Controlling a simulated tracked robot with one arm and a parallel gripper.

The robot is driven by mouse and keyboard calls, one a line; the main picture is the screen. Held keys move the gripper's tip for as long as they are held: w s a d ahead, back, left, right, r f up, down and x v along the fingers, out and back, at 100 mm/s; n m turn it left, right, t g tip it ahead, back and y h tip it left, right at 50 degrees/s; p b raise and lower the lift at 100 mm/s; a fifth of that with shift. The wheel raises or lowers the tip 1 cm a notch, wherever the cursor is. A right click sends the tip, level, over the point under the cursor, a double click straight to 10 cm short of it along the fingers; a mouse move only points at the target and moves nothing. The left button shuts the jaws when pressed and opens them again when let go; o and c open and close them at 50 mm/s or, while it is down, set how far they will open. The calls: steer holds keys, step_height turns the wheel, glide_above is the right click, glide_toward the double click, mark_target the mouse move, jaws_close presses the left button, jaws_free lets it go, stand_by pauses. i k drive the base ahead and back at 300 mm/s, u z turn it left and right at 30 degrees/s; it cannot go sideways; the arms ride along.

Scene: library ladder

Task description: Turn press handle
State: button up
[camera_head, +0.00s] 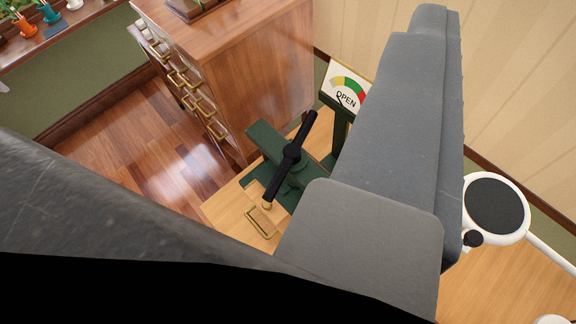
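The press handle (292,152) is a black bar with a round hub in its middle, set slantwise on the dark green press (265,140). Its lower end carries a small brass tip. Behind the press, a white sign (346,90) reads "OPEN" under a coloured green-to-red dial. My gripper (428,25) shows as a large grey shape to the right of the handle and nearer the camera. It covers part of the press's right side. No contact between gripper and handle shows. I cannot tell whether the fingers are apart.
The press stands on a light wooden surface (226,207) with a brass pull (262,223) near it. A wooden drawer cabinet (255,75) stands behind on the left. A white round magnifier lamp (497,207) is on the right. Potted plants line a shelf at upper left.

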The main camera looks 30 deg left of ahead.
mark_target(293, 154)
steer(key=z, duration=0.4)
steer(key=k, duration=0.9)
steer(key=u, duration=0.75)
steer(key=i, duration=1.05)
steer(key=z, duration=0.05)
